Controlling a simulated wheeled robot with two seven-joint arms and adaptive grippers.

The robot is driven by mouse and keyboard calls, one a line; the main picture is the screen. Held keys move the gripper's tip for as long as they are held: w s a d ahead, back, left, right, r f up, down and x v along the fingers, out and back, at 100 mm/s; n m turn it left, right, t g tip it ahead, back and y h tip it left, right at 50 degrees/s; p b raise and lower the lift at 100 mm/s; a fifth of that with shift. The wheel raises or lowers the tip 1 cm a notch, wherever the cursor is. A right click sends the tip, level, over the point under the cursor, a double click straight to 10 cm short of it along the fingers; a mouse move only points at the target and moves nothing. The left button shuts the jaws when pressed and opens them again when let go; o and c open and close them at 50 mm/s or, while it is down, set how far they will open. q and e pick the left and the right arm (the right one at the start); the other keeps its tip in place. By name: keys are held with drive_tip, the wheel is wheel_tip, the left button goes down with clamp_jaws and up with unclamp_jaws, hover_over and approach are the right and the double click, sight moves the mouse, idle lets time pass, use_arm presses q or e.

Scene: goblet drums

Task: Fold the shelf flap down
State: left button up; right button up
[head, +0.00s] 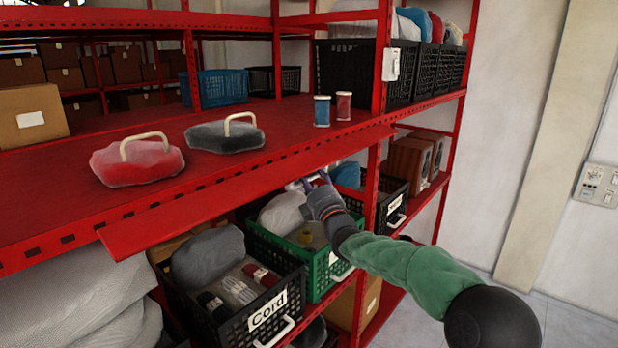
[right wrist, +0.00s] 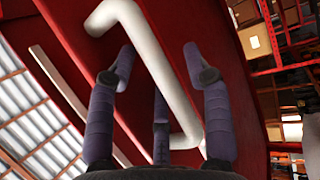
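The shelf flap (head: 225,193) is a long red panel along the front edge of the red shelf, sticking outward above the crates in the head view. In the right wrist view a red surface (right wrist: 88,48), apparently the flap's underside, carries a cream bent handle (right wrist: 160,72). My right gripper (head: 308,183) reaches up under the flap from the right in the head view. In the right wrist view its purple fingers (right wrist: 160,62) are spread with the handle running between them; I cannot tell whether they touch it. My left gripper is not in view.
A black crate labelled Cord (head: 268,312) and a green crate (head: 318,268) stand below the flap. Red (head: 138,160) and grey (head: 224,136) cushion-like drum covers with handles and two small spools (head: 322,111) sit on the shelf. Open floor lies at the right.

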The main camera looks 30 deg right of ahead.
sight(314, 168)
clamp_jaws()
drive_tip(key=shift+r, duration=0.1)
drive_tip(key=shift+s+d+r+n+g, duration=0.1)
drive_tip(key=shift+s+r+n+g, duration=0.2)
drive_tip(key=shift+g, duration=0.2)
drive_tip(key=shift+s+d+r+n+g+y+p, duration=0.15)
drive_tip(key=shift+r+n+g+y+p, duration=0.15)
drive_tip(key=shift+r+g+p, duration=0.35)
drive_tip(key=shift+s+d+r+n+g+p, duration=0.1)
drive_tip(key=shift+s+r+n+g+p, duration=0.2)
drive_tip(key=shift+g+p, duration=0.7)
drive_tip(key=shift+w+t, duration=0.1)
drive_tip(key=shift+t, duration=0.15)
drive_tip(key=shift+o, duration=0.8)
unclamp_jaws()
